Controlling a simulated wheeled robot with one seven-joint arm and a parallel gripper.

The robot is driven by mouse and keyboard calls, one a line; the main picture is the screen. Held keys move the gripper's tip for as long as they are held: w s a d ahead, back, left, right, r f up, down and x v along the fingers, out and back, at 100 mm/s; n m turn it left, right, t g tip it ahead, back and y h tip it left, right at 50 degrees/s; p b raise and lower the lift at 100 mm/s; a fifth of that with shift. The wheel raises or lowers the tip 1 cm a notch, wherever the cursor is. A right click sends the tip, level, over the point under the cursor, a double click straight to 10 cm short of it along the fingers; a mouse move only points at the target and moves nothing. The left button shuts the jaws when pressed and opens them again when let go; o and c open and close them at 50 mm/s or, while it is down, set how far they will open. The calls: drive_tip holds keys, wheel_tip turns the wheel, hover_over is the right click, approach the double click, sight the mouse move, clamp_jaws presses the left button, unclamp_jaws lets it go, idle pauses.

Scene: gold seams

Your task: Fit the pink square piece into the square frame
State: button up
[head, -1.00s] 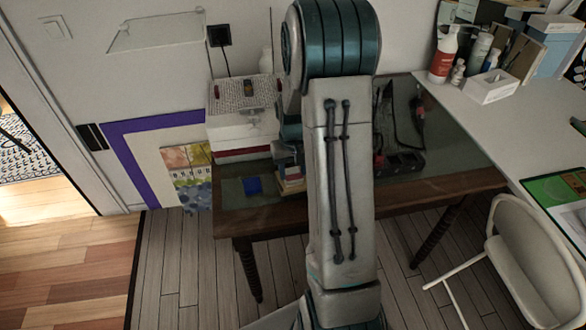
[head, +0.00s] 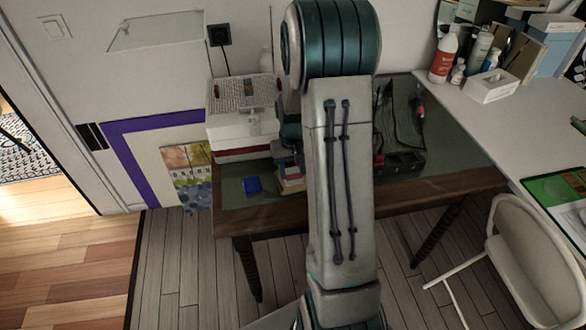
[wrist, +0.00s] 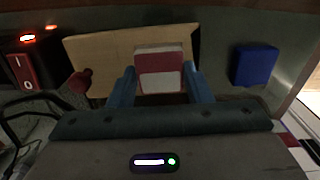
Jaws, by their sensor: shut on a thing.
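In the wrist view my gripper (wrist: 160,88) has its two blue fingers on either side of a small block with pink and pale bands (wrist: 160,72), and is shut on it. I cannot tell for sure that this block is the pink square piece. A flat tan wooden slab (wrist: 100,52) lies behind the block; the block hides its middle. I cannot make out a square opening in it. In the head view my arm hides the gripper and the block.
A blue block (wrist: 254,65) lies right of the slab; it also shows on the dark table (head: 252,185). A red switch (wrist: 22,73) and cables are at left in the wrist view. White boxes (head: 240,130) stand at the back. A white chair (head: 515,245) is at right.

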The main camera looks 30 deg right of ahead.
drive_tip(key=shift+f+b, duration=0.4)
drive_tip(key=shift+f, duration=0.1)
idle(0.8)
drive_tip(key=o, duration=0.9)
drive_tip(key=shift+r+p, duration=2.45)
drive_tip(key=shift+r, duration=1.05)
drive_tip(key=shift+a+r, duration=0.1)
drive_tip(key=s+a+r+t, duration=0.1)
drive_tip(key=s+a+r, duration=0.3)
drive_tip(key=s+r, duration=0.1)
drive_tip(key=s+a+r+n+t, duration=0.1)
drive_tip(key=s+a+r, duration=0.4)
drive_tip(key=s, duration=0.2)
drive_tip(key=s+a+r+n, duration=0.1)
drive_tip(key=s+a+r, duration=0.3)
drive_tip(key=s+r, duration=0.1)
drive_tip(key=shift+s+a+r+t, duration=0.2)
drive_tip(key=shift+s, duration=0.2)
drive_tip(key=shift+s+a+r+t, duration=0.15)
drive_tip(key=shift+s+r+t, duration=0.05)
drive_tip(key=shift+s, duration=0.15)
